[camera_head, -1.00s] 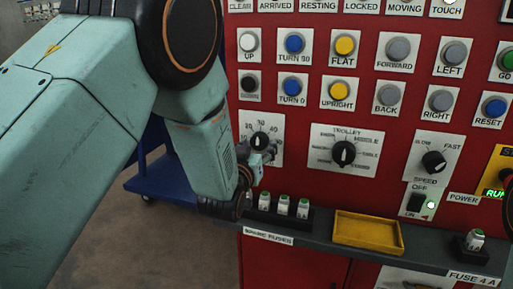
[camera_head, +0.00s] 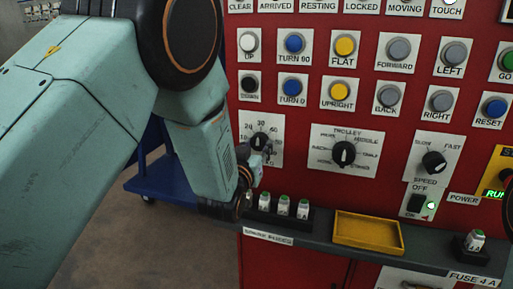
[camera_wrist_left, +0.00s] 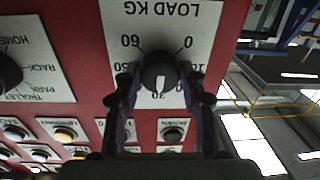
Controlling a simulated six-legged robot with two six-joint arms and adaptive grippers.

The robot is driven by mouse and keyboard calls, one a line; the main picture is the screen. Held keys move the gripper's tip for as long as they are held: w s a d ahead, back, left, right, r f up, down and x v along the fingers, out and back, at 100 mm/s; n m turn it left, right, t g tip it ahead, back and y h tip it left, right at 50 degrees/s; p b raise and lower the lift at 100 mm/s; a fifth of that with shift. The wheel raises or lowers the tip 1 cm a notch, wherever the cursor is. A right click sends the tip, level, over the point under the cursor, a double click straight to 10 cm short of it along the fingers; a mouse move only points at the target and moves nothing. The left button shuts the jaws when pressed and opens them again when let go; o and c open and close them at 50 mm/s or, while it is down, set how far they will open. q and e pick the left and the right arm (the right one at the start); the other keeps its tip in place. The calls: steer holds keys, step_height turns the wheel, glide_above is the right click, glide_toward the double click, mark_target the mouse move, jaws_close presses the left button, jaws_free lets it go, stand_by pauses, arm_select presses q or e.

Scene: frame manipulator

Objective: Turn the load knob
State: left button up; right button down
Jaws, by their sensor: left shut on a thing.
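The load knob (camera_wrist_left: 157,72) is a round black knob with a white pointer, on a white plate (camera_wrist_left: 190,22) marked LOAD KG, upside down in the left wrist view. Its pointer is near the 30 mark, slightly toward 20. In the head view the knob (camera_head: 259,142) is at the lower left of the red panel, partly covered by my gripper. My left gripper (camera_wrist_left: 161,84) is shut on the knob, one finger on each side. In the head view the gripper (camera_head: 264,153) is small and partly hidden by my wrist. My right gripper is not in view.
The trolley knob (camera_head: 344,153) is right of the load plate, and the speed knob (camera_head: 433,162) further right. Several buttons are above. Below, a shelf holds several spare fuses (camera_head: 283,205) close to my wrist and a yellow tray (camera_head: 370,231). A blue cart (camera_head: 160,184) stands behind my arm.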

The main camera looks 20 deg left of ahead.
arm_select(q)
steer(key=m, duration=0.3)
steer(key=shift+m, duration=0.3)
steer(key=m, duration=0.3)
steer(key=shift+a+m, duration=0.1)
steer(key=shift+m, duration=0.3)
steer(key=m, duration=0.3)
steer(key=shift+m+h, duration=0.3)
steer(key=shift+h, duration=0.1)
steer(key=shift+a+m, duration=0.1)
steer(key=shift+m, duration=1.7)
steer(key=o, duration=1.1)
steer(key=shift+o, duration=0.2)
